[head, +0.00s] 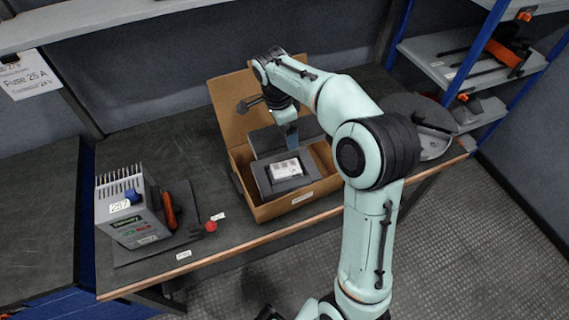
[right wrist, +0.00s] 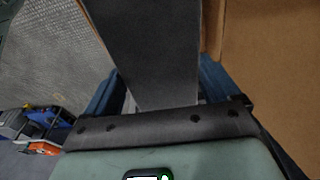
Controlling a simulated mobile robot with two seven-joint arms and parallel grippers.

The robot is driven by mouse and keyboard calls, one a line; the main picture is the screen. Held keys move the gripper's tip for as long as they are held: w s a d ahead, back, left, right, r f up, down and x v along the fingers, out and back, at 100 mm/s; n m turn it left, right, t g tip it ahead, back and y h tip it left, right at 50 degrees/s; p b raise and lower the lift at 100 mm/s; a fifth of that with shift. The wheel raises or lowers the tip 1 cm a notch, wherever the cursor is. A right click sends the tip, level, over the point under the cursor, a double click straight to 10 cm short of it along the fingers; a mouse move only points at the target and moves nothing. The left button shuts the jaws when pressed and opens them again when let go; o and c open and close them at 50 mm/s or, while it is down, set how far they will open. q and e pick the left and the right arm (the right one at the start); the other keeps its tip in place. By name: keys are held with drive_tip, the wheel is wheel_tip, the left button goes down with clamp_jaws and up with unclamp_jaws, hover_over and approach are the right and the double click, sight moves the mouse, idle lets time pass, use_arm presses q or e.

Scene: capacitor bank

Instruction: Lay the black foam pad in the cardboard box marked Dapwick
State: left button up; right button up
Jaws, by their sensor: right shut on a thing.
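The cardboard box (head: 262,212) stands open on the bench with its lid flap raised at the back. A small white label is on its front, too small to read. Inside lies a dark grey insert (head: 263,180) with a white labelled block (head: 286,169) in it. My right gripper (head: 291,136) points down over the box. It is shut on the black foam pad (head: 266,141), a flat dark slab held tilted above the box's back part. The pad (right wrist: 150,45) fills the space between the fingers in the right wrist view. My left gripper is not in view.
A grey finned device (head: 130,208) and an orange-red handled tool (head: 169,210) sit on a dark mat left of the box. A round grey item (head: 432,140) is at the bench's right end. A shelf (head: 470,62) stands at right. Bench is clear just left of the box.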

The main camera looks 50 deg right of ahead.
wheel_tip(320, 180, down, 14)
drive_tip(key=shift+b, duration=0.7)
drive_tip(key=shift+f, duration=0.2)
drive_tip(key=o, duration=0.8)
drive_tip(key=shift+c, duration=0.2)
drive_tip(key=shift+r, duration=0.2)
drive_tip(key=shift+w+r, duration=0.1)
drive_tip(key=shift+r, duration=0.2)
drive_tip(key=r, duration=0.3)
drive_tip(key=a+r+p, duration=0.1)
drive_tip(key=r, duration=0.7)
drive_tip(key=shift+w+a+r, duration=0.15)
drive_tip(key=shift+w+a, duration=0.1)
drive_tip(key=shift+w, duration=0.15)
